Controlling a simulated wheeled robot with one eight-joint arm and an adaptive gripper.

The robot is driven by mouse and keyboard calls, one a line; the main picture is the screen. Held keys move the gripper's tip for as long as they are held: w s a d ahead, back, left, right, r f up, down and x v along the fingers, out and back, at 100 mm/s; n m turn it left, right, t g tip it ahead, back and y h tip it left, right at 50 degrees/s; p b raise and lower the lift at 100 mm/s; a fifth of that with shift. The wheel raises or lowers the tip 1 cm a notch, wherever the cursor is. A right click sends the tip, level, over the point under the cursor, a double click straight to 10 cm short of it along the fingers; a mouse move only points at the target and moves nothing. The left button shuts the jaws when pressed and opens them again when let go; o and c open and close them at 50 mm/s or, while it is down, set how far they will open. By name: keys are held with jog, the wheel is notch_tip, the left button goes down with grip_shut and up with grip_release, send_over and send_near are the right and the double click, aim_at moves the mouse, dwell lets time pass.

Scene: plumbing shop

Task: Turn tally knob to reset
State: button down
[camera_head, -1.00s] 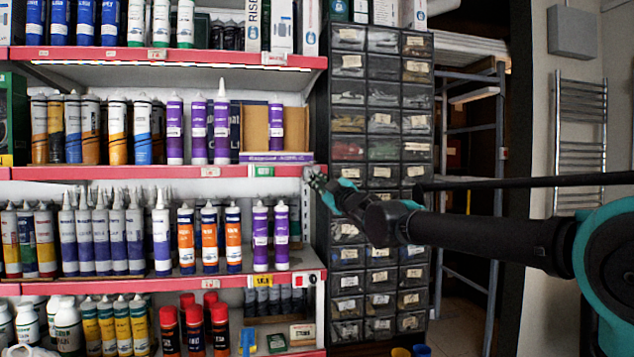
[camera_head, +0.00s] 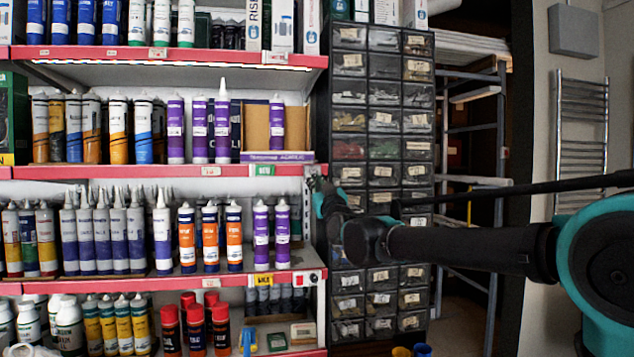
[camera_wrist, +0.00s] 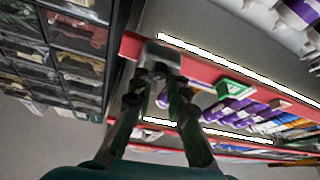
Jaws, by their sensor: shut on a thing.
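My gripper (camera_wrist: 160,82) reaches up to the right end of a red shelf edge. In the wrist view its dark fingertips are close together on a small grey piece (camera_wrist: 163,48) at that end, which appears to be the tally knob. The fingers largely hide the piece, so its markings and angle cannot be read. In the head view my gripper (camera_head: 314,182) is small and partly hidden by my wrist. It is at the shelf's right end, beside the drawer cabinet.
The red shelf edge (camera_head: 130,172) carries cartridges and a green label (camera_head: 262,170). A dark drawer cabinet (camera_head: 383,130) stands close on the right, behind my arm. A lower shelf (camera_head: 140,285) holds more cartridges. A metal rack (camera_head: 500,130) stands farther right.

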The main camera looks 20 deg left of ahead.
jog(key=m+t+h, duration=0.1)
jog(key=m+h, duration=0.1)
jog(key=m, duration=0.3)
jog(key=m+t+h, duration=0.1)
jog(key=m+h, duration=0.2)
jog(key=m, duration=0.2)
jog(key=m+t+h, duration=0.1)
jog(key=m+h, duration=0.2)
jog(key=m, duration=0.3)
jog(key=shift+s+a+r, duration=0.1)
jog(key=shift+s+a, duration=0.15)
jog(key=shift+a, duration=0.15)
jog(key=shift+m, duration=0.3)
jog(key=c, duration=1.5)
grip_release()
jog(key=shift+s, duration=0.15)
jog(key=v, duration=1.1)
jog(key=shift+s, duration=0.4)
